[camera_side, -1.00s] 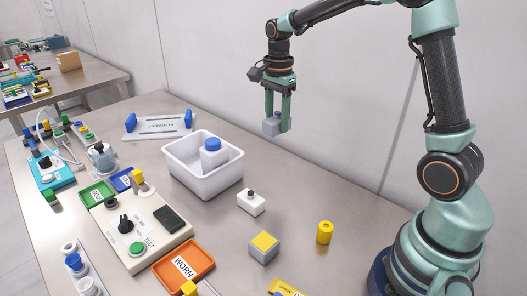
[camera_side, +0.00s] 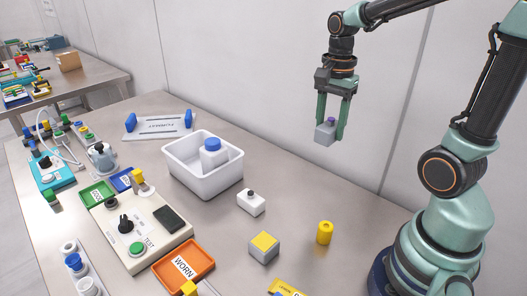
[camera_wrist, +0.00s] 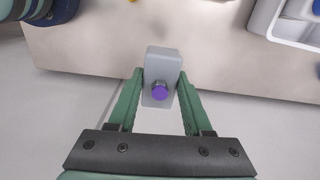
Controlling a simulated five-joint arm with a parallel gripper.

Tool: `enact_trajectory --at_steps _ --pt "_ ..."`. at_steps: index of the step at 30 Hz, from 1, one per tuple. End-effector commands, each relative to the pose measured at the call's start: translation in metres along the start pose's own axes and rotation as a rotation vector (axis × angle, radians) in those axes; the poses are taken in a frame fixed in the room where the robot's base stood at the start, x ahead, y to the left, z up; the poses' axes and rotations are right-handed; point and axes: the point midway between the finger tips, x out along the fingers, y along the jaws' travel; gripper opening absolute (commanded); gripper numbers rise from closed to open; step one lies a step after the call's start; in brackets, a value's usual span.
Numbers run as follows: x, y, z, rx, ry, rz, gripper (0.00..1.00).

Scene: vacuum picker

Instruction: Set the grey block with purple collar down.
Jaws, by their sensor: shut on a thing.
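The grey block with purple collar (camera_side: 325,133) is held in the air between the fingertips of my gripper (camera_side: 332,127), well above the table and over its back edge in the side view. In the wrist view the grey block (camera_wrist: 163,62) sits between the two green fingers of my gripper (camera_wrist: 160,95), with its purple collar facing the camera. My gripper is shut on it. The block touches nothing else.
Below stand a white bin (camera_side: 203,187) holding a blue-capped bottle (camera_side: 211,155), a small white block with a dark knob (camera_side: 251,203), a grey block with yellow top (camera_side: 264,248) and a yellow cylinder (camera_side: 324,232). An orange WORN tray (camera_side: 205,252) lies in front. Bare table (camera_side: 300,205) shows between them.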

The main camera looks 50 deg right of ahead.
Motion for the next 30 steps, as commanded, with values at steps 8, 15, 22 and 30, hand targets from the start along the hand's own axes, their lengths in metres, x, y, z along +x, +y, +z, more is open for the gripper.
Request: enact_trajectory --at_steps 8,15,22,30 --pt "0.059 0.003 0.001 -0.001 -0.004 0.010 0.00" --pt "0.118 0.003 0.001 -0.001 -0.004 0.010 0.00" --pt "0.154 0.002 0.001 -0.001 -0.002 0.006 0.00" --pt "0.173 0.002 0.001 -0.001 -0.002 0.005 0.00"
